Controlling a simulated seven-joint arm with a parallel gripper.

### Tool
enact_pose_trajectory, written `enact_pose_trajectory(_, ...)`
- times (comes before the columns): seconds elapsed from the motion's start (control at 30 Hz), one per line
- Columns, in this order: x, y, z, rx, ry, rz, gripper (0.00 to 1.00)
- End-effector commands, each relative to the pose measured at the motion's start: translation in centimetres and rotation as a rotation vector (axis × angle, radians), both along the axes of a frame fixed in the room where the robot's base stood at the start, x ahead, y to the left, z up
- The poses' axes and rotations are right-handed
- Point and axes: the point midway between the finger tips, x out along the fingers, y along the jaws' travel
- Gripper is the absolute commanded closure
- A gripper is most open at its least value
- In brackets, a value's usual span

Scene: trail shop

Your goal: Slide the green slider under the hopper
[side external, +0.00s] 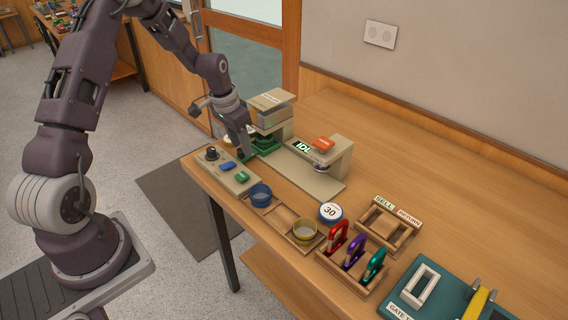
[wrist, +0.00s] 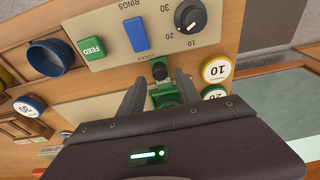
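The green slider (side external: 268,147) lies low on the beige machine base, close to the foot of the hopper (side external: 271,107). Whether any of it is beneath the hopper is unclear in the side view. My gripper (side external: 247,154) points down beside the slider's near end. In the wrist view my gripper (wrist: 160,76) has its fingers apart, one on each side of the knob, with gaps visible. The hopper is not clearly seen in the wrist view.
A control panel (side external: 236,180) with a dial and buttons stands in front. The press with an orange top (side external: 323,144) is to the right. Blue (side external: 260,195) and yellow (side external: 304,232) cups, a carabiner rack (side external: 349,276) and a sorting tray (side external: 389,228) stand nearby. The table's back right is clear.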

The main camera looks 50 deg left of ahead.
Motion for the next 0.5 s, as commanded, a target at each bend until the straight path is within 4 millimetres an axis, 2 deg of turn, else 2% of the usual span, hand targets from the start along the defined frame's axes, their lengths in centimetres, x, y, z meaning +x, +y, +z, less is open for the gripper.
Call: enact_pose_trajectory(0.5,0.0,0.0,3.6,0.0,0.001,0.0,0.6)
